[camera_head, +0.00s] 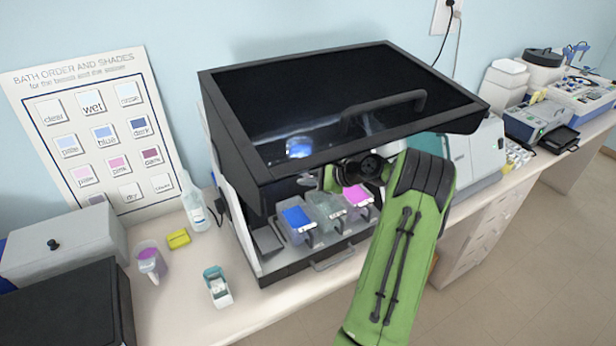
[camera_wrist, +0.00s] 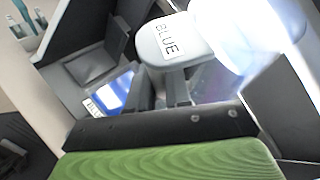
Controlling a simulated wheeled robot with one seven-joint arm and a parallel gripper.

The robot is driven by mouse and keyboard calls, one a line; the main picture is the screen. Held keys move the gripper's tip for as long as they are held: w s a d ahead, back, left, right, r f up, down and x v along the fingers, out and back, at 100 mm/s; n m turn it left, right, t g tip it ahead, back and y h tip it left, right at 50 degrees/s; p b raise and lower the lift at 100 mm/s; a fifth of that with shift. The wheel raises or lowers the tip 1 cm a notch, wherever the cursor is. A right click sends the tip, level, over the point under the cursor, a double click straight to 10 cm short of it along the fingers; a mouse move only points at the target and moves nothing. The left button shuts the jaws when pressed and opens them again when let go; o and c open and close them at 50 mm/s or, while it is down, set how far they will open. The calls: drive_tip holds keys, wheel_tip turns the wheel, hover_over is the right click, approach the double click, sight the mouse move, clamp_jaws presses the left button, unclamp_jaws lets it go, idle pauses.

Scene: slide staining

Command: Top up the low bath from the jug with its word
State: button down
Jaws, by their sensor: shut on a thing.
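My gripper (camera_wrist: 163,88) is inside the hooded cabinet and shut on a pale jug (camera_wrist: 205,35) whose grey top bears the word BLUE. In the head view a bright blue-white patch (camera_head: 298,147), probably the jug, shows through the dark glass above the baths. Three baths stand in a row on the cabinet floor: a blue bath (camera_head: 297,217), a pale greenish bath (camera_head: 328,207) and a pink bath (camera_head: 358,196). The blue bath also shows in the wrist view (camera_wrist: 122,88), beside the fingers. The liquid levels cannot be told clearly.
The dark hood (camera_head: 340,95) overhangs the baths, with its front open. Outside stand a purple-topped vessel (camera_head: 150,262), a teal-topped vessel (camera_head: 217,287), a yellow sponge (camera_head: 178,239) and a wash bottle (camera_head: 194,204). A shade chart (camera_head: 92,130) leans on the wall.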

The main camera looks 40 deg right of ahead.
drive_tip(key=shift+w+d+f+n+t+h+b, duration=0.15)
drive_tip(key=shift+d+n+h+b, duration=0.2)
drive_tip(key=shift+b, duration=0.65)
drive_tip(key=shift+s+d+f+n+t+h+b, duration=0.1)
drive_tip(key=shift+d+n+t+h+b, duration=0.25)
drive_tip(key=shift+b, duration=0.6)
drive_tip(key=shift+w+d+f+n+h+b, duration=0.1)
drive_tip(key=shift+d+n+h+b, duration=0.25)
drive_tip(key=shift+b, duration=0.65)
idle(1.0)
drive_tip(key=shift+w+d+f+n+t+h+b, duration=0.1)
drive_tip(key=shift+d+f+n+t+h+b, duration=0.3)
drive_tip(key=shift+b, duration=1.25)
drive_tip(key=shift+w+d+f+n+h+b, duration=0.15)
drive_tip(key=shift+n+h+b, duration=0.4)
drive_tip(key=shift+b, duration=1.1)
idle(0.8)
